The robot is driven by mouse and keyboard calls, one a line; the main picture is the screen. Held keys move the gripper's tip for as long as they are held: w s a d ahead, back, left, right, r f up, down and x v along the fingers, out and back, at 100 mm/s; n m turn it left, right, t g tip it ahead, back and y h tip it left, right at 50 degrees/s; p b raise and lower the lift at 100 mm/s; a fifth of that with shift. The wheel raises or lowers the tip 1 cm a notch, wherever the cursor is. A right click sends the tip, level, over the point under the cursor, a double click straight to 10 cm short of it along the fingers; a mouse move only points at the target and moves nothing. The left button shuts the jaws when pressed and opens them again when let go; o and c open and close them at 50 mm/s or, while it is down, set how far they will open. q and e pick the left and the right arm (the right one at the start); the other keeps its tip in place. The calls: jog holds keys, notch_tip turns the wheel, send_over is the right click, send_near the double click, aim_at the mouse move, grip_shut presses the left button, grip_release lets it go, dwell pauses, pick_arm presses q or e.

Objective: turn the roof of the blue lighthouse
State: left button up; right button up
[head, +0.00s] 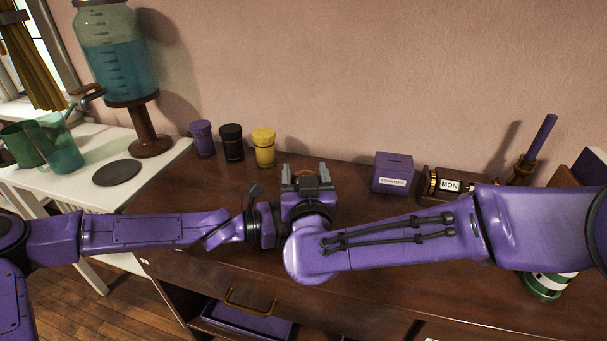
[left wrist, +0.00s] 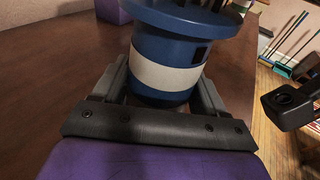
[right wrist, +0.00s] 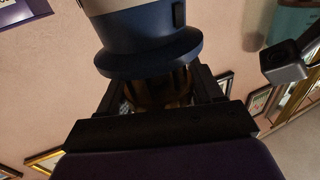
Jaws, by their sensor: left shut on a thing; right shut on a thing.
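The blue lighthouse (left wrist: 165,50) has a white band round its body and stands between the fingers of my left gripper (left wrist: 158,95), which is shut on the body. In the right wrist view the lighthouse (right wrist: 150,35) appears upside down, with its wide blue gallery ring and a dark brassy lantern part (right wrist: 160,88) beyond it. My right gripper (right wrist: 160,100) is shut on that top end; the roof itself is largely hidden between its fingers. In the head view my right gripper (head: 305,176) hides nearly all of the lighthouse and part of my left gripper.
Purple (head: 202,140), black (head: 231,143) and yellow (head: 264,148) jars stand behind on the brown cabinet top. A purple COUNTERS box (head: 393,174) and a MON calendar block (head: 450,186) stand right. A green-and-white object (head: 543,288) is partly hidden by my right arm.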

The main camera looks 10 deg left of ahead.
jog(key=shift+f+m+h, duration=0.15)
jog(key=shift+m+h, duration=0.35)
jog(key=shift+h, duration=0.4)
jog(key=shift+d, duration=0.15)
jog(key=o, duration=1)
jog(key=v, duration=1.2)
jog(key=shift+s+f, duration=0.1)
jog(key=shift+f, duration=0.05)
